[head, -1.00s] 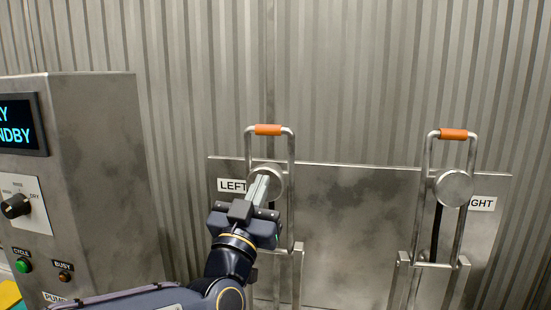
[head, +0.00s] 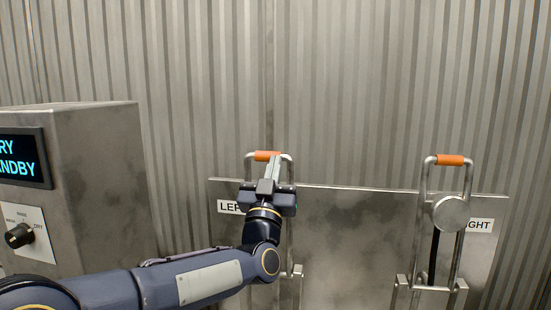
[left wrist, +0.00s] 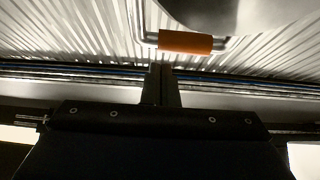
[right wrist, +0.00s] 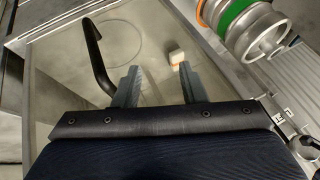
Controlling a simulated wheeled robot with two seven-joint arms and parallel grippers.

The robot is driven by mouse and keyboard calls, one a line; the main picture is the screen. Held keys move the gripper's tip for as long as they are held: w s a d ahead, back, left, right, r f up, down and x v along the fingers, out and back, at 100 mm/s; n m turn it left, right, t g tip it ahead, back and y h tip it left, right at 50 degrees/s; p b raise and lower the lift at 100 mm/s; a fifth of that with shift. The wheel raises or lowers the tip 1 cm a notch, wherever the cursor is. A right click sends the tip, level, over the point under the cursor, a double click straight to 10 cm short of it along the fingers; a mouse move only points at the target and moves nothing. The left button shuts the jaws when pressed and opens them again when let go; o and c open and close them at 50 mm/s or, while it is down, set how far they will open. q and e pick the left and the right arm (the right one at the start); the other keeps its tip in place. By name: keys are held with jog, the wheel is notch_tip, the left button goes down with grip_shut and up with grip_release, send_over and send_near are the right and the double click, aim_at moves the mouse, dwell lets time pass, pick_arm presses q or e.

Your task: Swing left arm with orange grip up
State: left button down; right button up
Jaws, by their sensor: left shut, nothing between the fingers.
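The left arm (head: 290,235) is a metal loop with an orange grip (head: 261,155) across its top, on the panel marked LEFT. It stands upright in the head view. My left gripper (head: 273,160) is shut and empty, its fingertips overlapping the right part of the orange grip in that view. My gripper and forearm hide much of the loop and its round knob. In the left wrist view the orange grip (left wrist: 185,42) lies just beyond the shut fingertips (left wrist: 160,68); contact cannot be told. My right gripper (right wrist: 158,75) is open and empty in the right wrist view.
A matching right arm (head: 457,235) with an orange grip (head: 450,160) stands upright to the right. A control box (head: 95,190) with a screen and knob stands left. A dark bent handle (right wrist: 95,55) and a metal keg (right wrist: 245,25) show in the right wrist view.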

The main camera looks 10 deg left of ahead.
pick_arm(q)
jog(key=shift+w+f, duration=0.1)
jog(key=shift+w, duration=0.6)
